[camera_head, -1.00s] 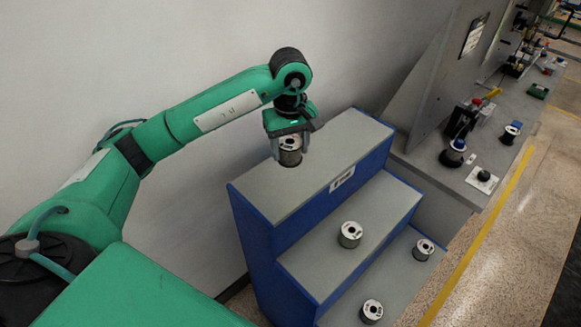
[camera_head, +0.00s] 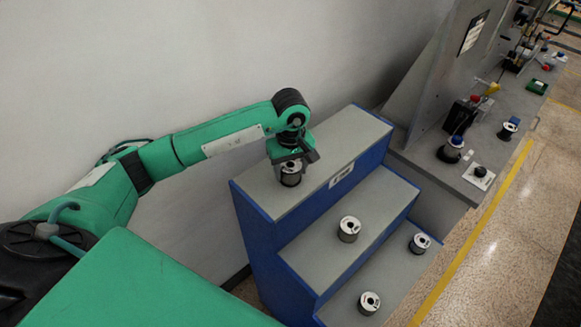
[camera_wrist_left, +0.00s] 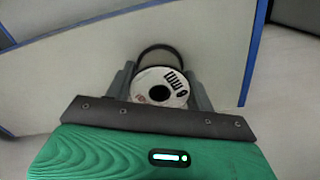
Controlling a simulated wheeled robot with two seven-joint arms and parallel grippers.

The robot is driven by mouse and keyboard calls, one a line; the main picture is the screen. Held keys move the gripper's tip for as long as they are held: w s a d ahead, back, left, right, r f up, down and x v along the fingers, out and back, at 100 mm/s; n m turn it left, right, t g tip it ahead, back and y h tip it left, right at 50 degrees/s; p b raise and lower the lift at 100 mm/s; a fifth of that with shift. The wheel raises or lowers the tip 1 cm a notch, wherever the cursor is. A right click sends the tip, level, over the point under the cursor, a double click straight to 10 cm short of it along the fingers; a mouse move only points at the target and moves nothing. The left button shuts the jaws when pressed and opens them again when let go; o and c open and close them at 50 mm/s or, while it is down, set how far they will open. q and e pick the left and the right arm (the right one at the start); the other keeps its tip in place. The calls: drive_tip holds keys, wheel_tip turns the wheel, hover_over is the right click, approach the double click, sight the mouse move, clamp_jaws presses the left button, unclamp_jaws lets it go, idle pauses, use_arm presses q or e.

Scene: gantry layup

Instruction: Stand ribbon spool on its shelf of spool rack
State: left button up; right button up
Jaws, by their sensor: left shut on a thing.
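My left gripper (camera_head: 291,172) is shut on a ribbon spool (camera_head: 291,179), a dark spool with a white top and a dark centre hole. It is at the top shelf of the blue and grey stepped spool rack (camera_head: 250,190). In the left wrist view the spool (camera_wrist_left: 160,90) sits upright between the two grey fingers (camera_wrist_left: 162,88), over the grey shelf surface. I cannot tell whether its base touches the shelf. My right gripper is not in view.
One spool (camera_head: 349,229) stands on the middle shelf. Two spools (camera_head: 419,243) (camera_head: 369,303) stand on the bottom shelf. A white label (camera_head: 342,174) is on the top step's front. A grey bench (camera_head: 470,180) with several items stands at the right. A pale wall is behind the rack.

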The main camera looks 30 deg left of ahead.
use_arm(q)
drive_tip(key=shift+f, duration=0.2)
drive_tip(key=o, duration=1.1)
drive_tip(key=shift+r, duration=0.1)
drive_tip(key=shift+r, duration=0.4)
drive_tip(key=shift+r+b, duration=2.3)
drive_tip(key=shift+r, duration=3.45)
